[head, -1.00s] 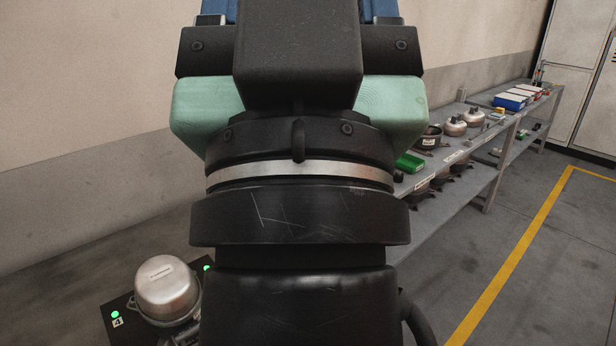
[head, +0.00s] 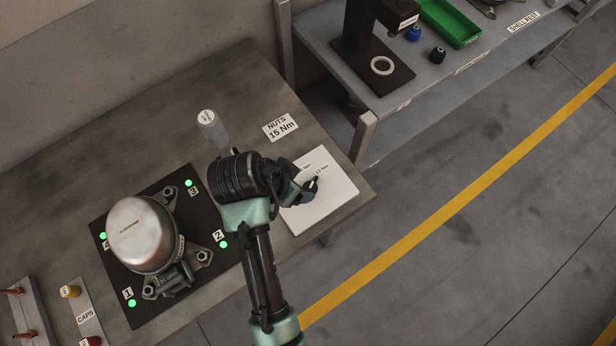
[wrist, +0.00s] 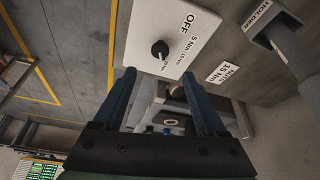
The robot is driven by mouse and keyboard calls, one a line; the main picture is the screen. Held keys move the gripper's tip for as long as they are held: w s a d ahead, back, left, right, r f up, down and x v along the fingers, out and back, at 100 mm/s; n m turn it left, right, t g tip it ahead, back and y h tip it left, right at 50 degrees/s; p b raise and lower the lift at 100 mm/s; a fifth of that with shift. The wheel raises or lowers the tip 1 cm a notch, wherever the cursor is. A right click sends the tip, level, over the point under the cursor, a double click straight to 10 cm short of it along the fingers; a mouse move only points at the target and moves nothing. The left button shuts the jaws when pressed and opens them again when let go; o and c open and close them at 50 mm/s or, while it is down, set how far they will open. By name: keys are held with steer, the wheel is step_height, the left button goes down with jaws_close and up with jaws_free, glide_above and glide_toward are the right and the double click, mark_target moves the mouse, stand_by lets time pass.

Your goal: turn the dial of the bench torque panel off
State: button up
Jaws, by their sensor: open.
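The bench torque panel is a white plate (head: 340,193) at the bench's right corner, also in the wrist view (wrist: 205,22). Its dial (wrist: 159,49) is a small black knob with a pale mark. The panel carries the labels OFF, 5 Nm and 15 Nm; the mark appears to face the 15 Nm label. My gripper (wrist: 158,73) is open and empty, its two blue fingers pointing at the panel with the dial between them in the picture. Whether they touch it I cannot tell. In the head view my wrist hides part of the panel and the OFF label.
A compressor (head: 142,235) stands on a black pallet (head: 207,268) with green lights, left of my arm. A grey holder (head: 211,127) and a NUTS 15 Nm label (head: 280,127) lie behind the panel. A shelf (head: 340,75) stands at the back right; the floor right is clear.

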mark_target(310, 188)
steer(key=x, duration=1)
steer(key=shift+d+f+p, duration=0.1)
steer(key=shift+f+p, duration=0.25)
jaws_close()
